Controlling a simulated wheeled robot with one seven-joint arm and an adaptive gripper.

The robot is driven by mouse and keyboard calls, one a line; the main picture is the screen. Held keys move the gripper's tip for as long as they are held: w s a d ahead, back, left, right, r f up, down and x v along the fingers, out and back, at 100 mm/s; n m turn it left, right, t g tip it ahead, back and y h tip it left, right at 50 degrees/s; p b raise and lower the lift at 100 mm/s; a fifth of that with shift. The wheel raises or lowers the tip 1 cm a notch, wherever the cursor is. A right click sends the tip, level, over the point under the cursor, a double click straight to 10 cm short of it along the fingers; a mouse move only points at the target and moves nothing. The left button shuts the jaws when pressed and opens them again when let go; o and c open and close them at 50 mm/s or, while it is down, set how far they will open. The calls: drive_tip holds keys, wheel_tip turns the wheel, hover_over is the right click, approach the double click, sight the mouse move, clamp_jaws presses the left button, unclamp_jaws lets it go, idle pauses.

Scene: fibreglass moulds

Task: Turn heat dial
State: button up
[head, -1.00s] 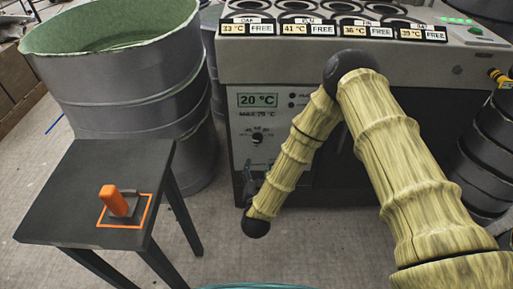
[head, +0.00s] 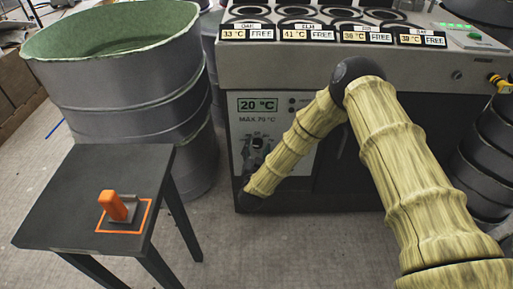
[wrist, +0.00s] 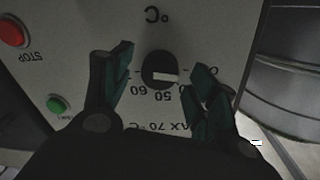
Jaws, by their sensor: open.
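The heat dial (wrist: 160,71) is a round black knob with a white pointer bar on the grey control panel (wrist: 215,25). In the wrist view the panel lettering is upside down, and the bar lies nearly level, from the dial's middle toward the right. Marks 50 and 60 show beside it. My gripper (wrist: 162,60) is open, one dark green finger on each side of the dial. Visible gaps separate both fingers from it. In the head view my gripper (head: 256,146) is small and dark before the panel and covers most of the dial.
A display (head: 258,104) reads 20 °C, above "MAX 70 °C". A red STOP button (wrist: 12,32) and a green button (wrist: 57,104) sit on the panel. A grey drum (head: 125,85) stands left. A dark table (head: 75,195) bears an orange-handled object (head: 117,206).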

drive_tip(key=shift+w, duration=0.4)
drive_tip(key=c, duration=1)
